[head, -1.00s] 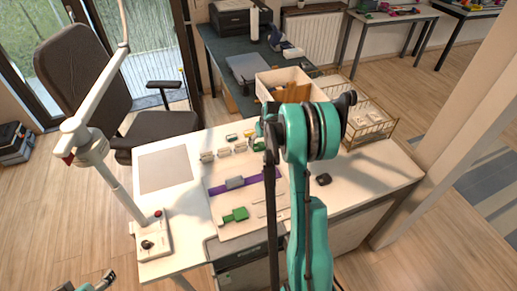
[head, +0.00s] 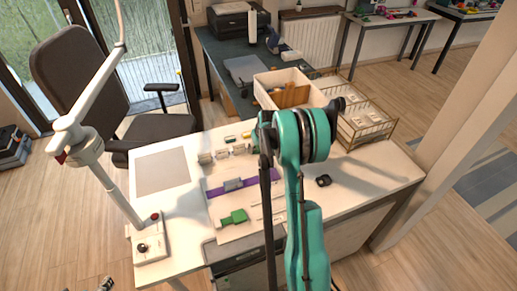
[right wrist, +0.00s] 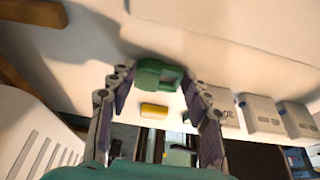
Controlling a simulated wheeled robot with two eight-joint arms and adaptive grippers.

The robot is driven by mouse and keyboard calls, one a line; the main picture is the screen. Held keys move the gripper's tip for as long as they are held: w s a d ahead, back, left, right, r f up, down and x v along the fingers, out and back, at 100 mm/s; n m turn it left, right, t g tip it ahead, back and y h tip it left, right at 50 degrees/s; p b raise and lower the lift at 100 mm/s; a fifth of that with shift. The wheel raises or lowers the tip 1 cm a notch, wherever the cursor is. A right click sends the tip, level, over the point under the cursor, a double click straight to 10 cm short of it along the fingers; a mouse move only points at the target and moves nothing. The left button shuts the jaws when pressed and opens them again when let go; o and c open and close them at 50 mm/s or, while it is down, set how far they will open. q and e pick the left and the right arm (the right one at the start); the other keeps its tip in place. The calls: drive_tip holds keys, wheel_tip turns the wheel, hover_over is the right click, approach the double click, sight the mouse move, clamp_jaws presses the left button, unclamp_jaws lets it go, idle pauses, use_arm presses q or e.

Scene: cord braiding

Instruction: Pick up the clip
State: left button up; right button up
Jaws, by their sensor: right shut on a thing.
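A green clip (right wrist: 148,74) with a dark opening sits between the fingertips of my right gripper (right wrist: 158,80) in the right wrist view. The two fingers touch it from both sides, over the pale table top. In the head view my right arm comes down over the table's far part, and its own links hide the held clip. Of my left gripper (head: 105,285) only a small part shows at the bottom left edge; its jaws cannot be made out.
Pale blocks (head: 222,153) stand in a row left of my right gripper, near a yellow block (right wrist: 154,110). A purple strip (head: 214,190) and a green piece (head: 233,217) lie nearer.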

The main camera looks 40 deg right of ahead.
use_arm(q)
wheel_tip(320, 180, up, 4)
drive_tip(key=p, duration=0.3)
drive_tip(key=shift+f+p, duration=0.2)
drive_tip(key=shift+p, duration=0.15)
use_arm(e)
wheel_tip(320, 180, up, 10)
